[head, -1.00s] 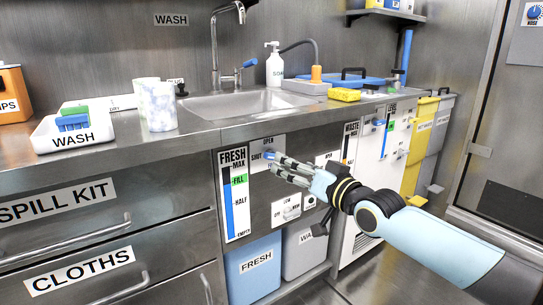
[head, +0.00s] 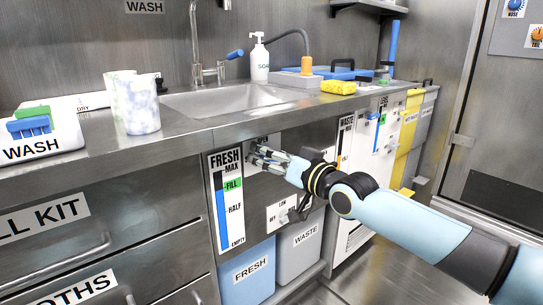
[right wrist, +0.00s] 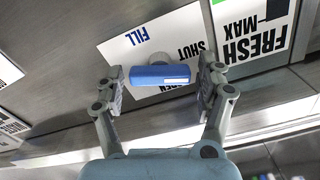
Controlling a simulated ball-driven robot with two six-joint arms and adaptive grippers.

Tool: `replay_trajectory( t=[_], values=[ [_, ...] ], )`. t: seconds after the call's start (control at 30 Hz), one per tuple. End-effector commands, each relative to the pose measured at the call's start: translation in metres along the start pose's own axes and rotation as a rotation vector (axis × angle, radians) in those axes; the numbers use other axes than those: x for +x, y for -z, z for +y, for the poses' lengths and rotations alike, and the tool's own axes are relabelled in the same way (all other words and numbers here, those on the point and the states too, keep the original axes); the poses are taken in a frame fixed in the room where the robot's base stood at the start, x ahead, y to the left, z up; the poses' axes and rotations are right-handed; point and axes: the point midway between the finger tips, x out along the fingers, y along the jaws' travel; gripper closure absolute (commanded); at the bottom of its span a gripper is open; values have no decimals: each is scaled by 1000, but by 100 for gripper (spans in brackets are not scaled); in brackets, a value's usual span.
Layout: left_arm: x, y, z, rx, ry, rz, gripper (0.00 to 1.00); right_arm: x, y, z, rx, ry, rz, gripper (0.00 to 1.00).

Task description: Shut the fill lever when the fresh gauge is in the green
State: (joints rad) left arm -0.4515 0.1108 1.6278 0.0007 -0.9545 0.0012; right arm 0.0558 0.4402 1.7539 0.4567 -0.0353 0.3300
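The fresh gauge (head: 228,205) is on the cabinet front under the sink. Its blue column reaches up to about the green FILL mark (head: 233,184); the exact level is hard to tell. In the right wrist view the blue fill lever (right wrist: 160,77) lies crosswise on its pivot, before a plate (right wrist: 128,50) marked FILL, OPEN and SHUT. My right gripper (head: 262,158) is at this plate, just right of the gauge. Its fingers (right wrist: 160,88) are open, one on each side of the lever, with small gaps. In the head view the gripper hides the lever. My left gripper is not in view.
Below stand a blue FRESH tank (head: 253,275) and a grey WASTE tank (head: 300,250). The counter edge (head: 250,128) overhangs the gripper. A waste gauge (head: 344,145) is to the right.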

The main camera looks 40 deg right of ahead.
Motion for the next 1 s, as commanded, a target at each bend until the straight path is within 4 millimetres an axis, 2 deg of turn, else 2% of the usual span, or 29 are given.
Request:
replay_trajectory(
  t=[0.03, 0.3, 0.37, 0.47, 0.6, 0.7, 0.8, 0.97, 1.0],
  values=[
    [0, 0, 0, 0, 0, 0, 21, 0, 0, 0, 0, 0, 0, 37],
    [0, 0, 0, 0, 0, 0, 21, 0, 0, 0, 0, 0, 0, 72],
    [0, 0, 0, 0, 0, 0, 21, 0, 0, 0, 0, 0, 0, 78],
    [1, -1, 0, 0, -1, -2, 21, 0, -1, 0, -50, 0, 0, 78],
    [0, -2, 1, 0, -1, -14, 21, 0, -2, -1, -260, 0, -1, 78],
    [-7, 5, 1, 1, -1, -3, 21, 0, -1, -2, -354, 0, 0, 78],
    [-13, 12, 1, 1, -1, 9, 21, 0, -1, -2, -371, 0, 0, 78],
    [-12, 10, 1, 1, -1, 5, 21, 0, -1, -2, -370, 0, -1, 78],
    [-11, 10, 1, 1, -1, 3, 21, 0, -1, -2, -369, 0, -1, 42]
  ],
)
